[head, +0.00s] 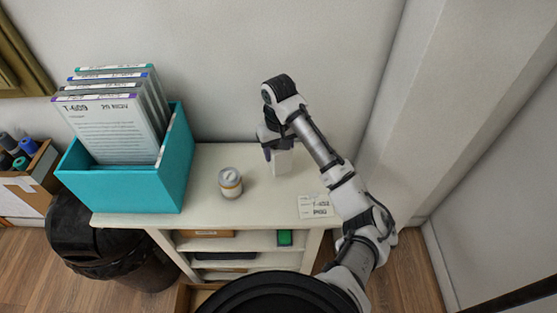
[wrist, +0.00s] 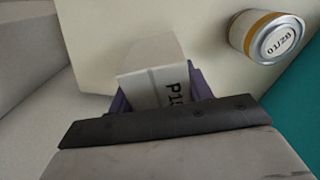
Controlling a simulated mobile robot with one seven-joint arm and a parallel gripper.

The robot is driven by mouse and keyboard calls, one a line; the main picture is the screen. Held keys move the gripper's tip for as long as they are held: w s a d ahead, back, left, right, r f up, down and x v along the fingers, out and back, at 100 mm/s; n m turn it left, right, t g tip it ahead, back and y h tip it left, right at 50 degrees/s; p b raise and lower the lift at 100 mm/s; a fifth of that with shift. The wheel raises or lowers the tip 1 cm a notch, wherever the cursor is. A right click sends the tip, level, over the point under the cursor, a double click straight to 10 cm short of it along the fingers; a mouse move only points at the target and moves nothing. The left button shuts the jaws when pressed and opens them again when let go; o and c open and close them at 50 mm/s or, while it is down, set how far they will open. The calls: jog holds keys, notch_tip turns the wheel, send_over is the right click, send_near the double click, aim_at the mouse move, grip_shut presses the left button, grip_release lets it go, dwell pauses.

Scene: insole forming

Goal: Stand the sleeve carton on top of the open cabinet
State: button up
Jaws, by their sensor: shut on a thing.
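The sleeve carton (head: 282,164) is a small white box at the back right of the cabinet top. It looks upright in the head view. My gripper (head: 276,146) is above it and shut on it. In the wrist view the carton (wrist: 152,88) sits between the purple-edged fingers, with dark printing on one face. Its base is at or very near the cabinet top; I cannot tell whether it touches. The open cabinet (head: 205,211) is cream-white with open shelves in front.
A can with a yellow band (head: 230,183) stands left of the carton. A teal bin (head: 125,190) with tall sleeved sheets fills the left end. A white printed label (head: 315,206) lies at the front right. The wall is close behind. A black trash bin (head: 100,245) stands on the floor.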

jog(key=shift+f, duration=2.35)
jog(key=o, duration=1.1)
notch_tip(320, 180, up, 12)
jog(key=shift+r, duration=0.15)
